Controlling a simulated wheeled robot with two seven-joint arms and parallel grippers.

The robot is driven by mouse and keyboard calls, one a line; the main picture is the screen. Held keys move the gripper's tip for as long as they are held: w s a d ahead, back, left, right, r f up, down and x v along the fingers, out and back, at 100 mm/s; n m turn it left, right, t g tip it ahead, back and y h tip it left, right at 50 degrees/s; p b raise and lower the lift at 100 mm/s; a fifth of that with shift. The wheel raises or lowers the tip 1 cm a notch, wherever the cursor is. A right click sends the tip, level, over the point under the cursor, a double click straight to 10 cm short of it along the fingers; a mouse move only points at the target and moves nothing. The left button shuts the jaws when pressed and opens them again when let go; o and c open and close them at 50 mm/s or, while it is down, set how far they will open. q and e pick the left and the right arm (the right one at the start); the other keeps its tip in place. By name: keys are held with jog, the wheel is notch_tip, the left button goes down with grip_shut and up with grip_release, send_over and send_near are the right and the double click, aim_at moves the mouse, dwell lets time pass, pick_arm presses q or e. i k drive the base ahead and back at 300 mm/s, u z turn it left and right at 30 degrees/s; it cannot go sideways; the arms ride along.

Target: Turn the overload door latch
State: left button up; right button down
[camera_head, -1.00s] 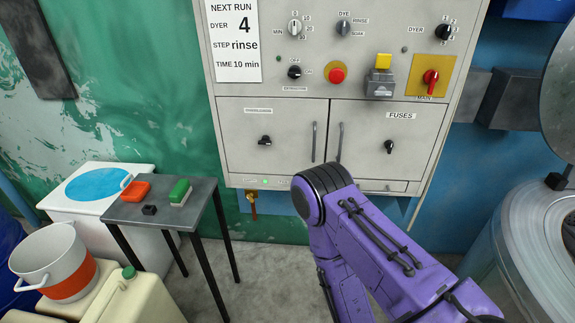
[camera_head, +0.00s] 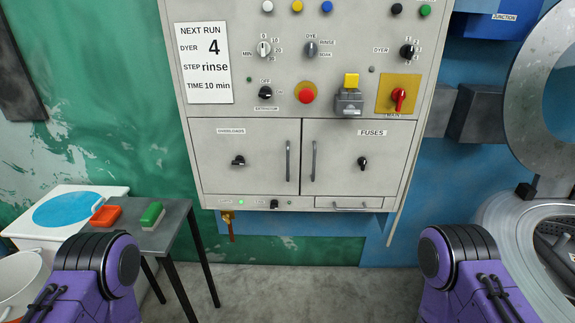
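The overloads door (camera_head: 265,178) is the left of two closed doors low on the grey control cabinet, under a small "OVERLOADS" label. Its latch (camera_head: 238,161) is a black knob on the left part of the door, with its pointer reaching sideways. A vertical grey handle (camera_head: 288,161) stands at that door's right edge. The fuses door (camera_head: 345,180) beside it has its own black latch (camera_head: 362,163). Purple links of both my arms show at the bottom left and bottom right, well below and apart from the doors. Neither gripper is visible.
A grey table (camera_head: 172,232) at lower left holds an orange-red item (camera_head: 105,215) and a green brush-like block (camera_head: 152,215). Above the doors are several knobs, a red button (camera_head: 306,93) and the red main switch (camera_head: 399,98). A drum machine (camera_head: 535,235) stands at right. Floor below the cabinet is clear.

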aim_at(240, 161)
jog(key=z, duration=0.05)
jog(key=i, duration=1)
